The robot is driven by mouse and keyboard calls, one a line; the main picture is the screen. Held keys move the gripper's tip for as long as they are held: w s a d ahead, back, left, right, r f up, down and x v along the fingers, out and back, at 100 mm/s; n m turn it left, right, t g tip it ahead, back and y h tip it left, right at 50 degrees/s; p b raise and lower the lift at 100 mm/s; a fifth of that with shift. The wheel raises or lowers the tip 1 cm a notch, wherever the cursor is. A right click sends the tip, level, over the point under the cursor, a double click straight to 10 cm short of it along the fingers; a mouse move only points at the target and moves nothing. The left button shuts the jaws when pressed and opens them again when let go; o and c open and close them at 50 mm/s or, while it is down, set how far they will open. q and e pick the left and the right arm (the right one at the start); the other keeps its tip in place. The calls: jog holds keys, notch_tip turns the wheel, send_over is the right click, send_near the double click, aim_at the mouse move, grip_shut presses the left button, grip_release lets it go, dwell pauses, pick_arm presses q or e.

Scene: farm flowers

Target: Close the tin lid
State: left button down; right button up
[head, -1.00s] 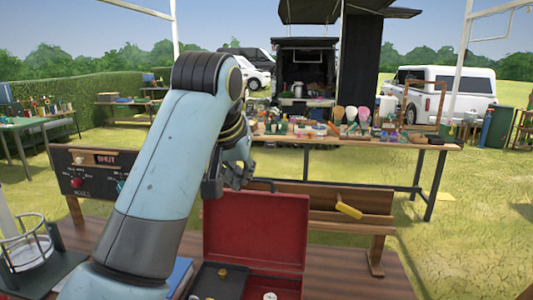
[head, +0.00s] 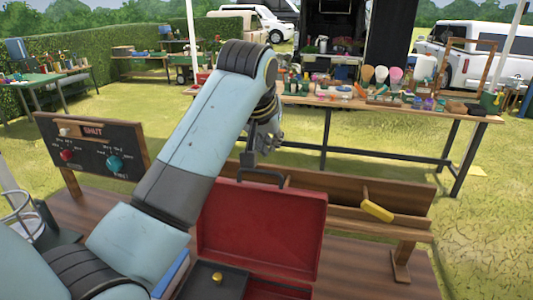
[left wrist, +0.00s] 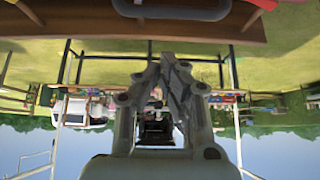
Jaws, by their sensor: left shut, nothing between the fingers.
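The red tin (head: 258,231) stands on the wooden table with its lid raised upright, the lid's inner side facing me. A dark handle (head: 261,174) shows at the lid's top edge. It also seems to show at the top of the left wrist view as a grey bar (left wrist: 172,9). Inside the tin, a dark tray (head: 216,290) holds a gold knob-like piece (head: 217,278). My left gripper (head: 255,152) is above and behind the lid's top edge, apart from it. In the left wrist view my gripper (left wrist: 172,66) is shut and empty. My right gripper is not in view.
A wooden rack (head: 340,203) with a yellow object (head: 377,211) stands behind the tin. A sign board with knobs (head: 95,146) stands at left. A wire holder (head: 22,213) is at the left edge. The table's right part (head: 375,275) is clear.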

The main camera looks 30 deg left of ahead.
pick_arm(q)
jog(key=f, duration=0.1)
jog(key=s+p, duration=0.1)
jog(key=f+p, duration=0.1)
jog(key=shift+s+d+f, duration=0.25)
jog(key=shift+s+f, duration=0.05)
jog(key=shift+s, duration=0.1)
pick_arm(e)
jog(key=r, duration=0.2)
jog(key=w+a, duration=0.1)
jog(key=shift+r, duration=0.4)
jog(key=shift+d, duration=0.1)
